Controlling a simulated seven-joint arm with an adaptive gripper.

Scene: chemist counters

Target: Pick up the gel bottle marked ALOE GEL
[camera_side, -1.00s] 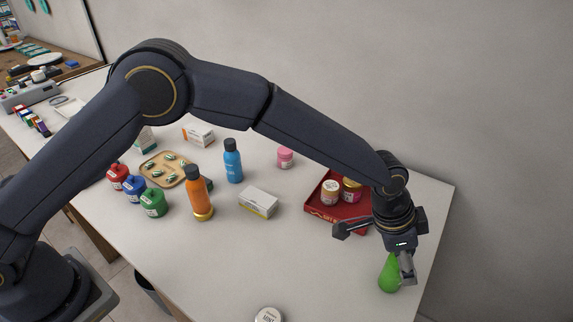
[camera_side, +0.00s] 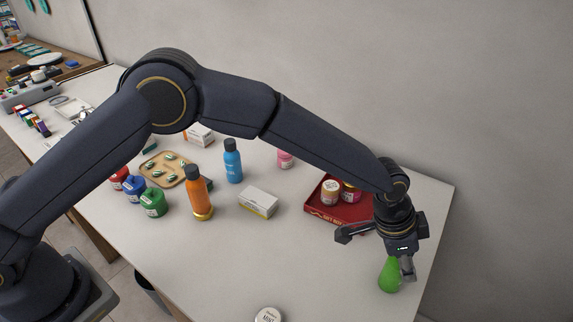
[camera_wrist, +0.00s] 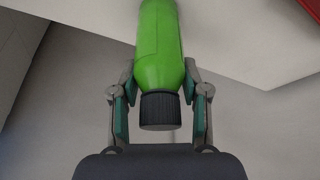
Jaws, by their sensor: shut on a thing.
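A green bottle (camera_side: 390,274) with a rounded body is near the right front edge of the counter in the side view. Its label does not show. In the wrist view the green bottle (camera_wrist: 160,45) has a black ribbed cap (camera_wrist: 160,110) pointing toward my palm. My gripper (camera_side: 396,262) is above the bottle, and its fingers are shut on the bottle's shoulder and cap area, one on each side. In the wrist view my gripper (camera_wrist: 160,88) shows both fingers against the bottle. I cannot tell whether the bottle's base touches the counter.
A red tray (camera_side: 318,211) with two jars lies behind my gripper. A white box (camera_side: 258,202), an orange bottle (camera_side: 200,195) and a blue bottle (camera_side: 233,162) stand to the left. A round tin (camera_side: 268,315) is at the front. The counter between is clear.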

